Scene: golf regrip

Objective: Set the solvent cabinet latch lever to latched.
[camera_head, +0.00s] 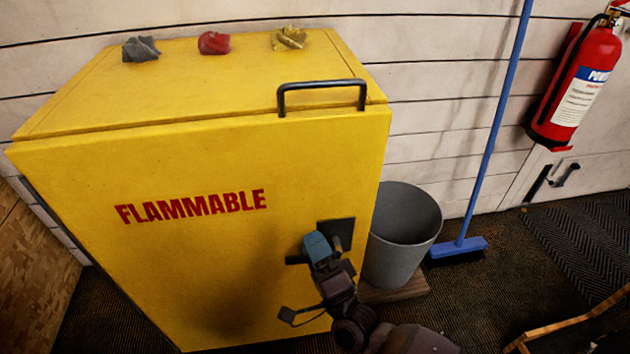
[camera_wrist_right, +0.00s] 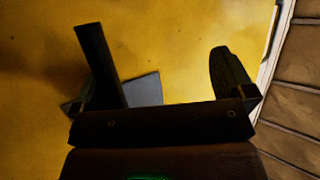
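The yellow solvent cabinet (camera_head: 200,270), marked FLAMMABLE, stands in the left half of the head view. Its dark latch plate (camera_head: 338,230) is at the right of the front, partly covered by my right gripper (camera_head: 322,256). In the right wrist view, a straight dark bar (camera_wrist_right: 97,60) that looks like the latch lever stands at the left, beside the grey plate (camera_wrist_right: 144,90). My right gripper (camera_wrist_right: 163,75) is open, with the ribbed right finger well apart from the bar. The left finger is mostly hidden, and I cannot tell whether it touches the bar. My left gripper is out of view.
A grey bin (camera_head: 405,235) stands close to the cabinet's right side. A blue broom (camera_head: 460,245) leans on the wall beside it. A fire extinguisher (camera_head: 580,85) hangs at the upper right. Crumpled rags (camera_head: 214,43) lie on the cabinet top, behind a black handle (camera_head: 322,85).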

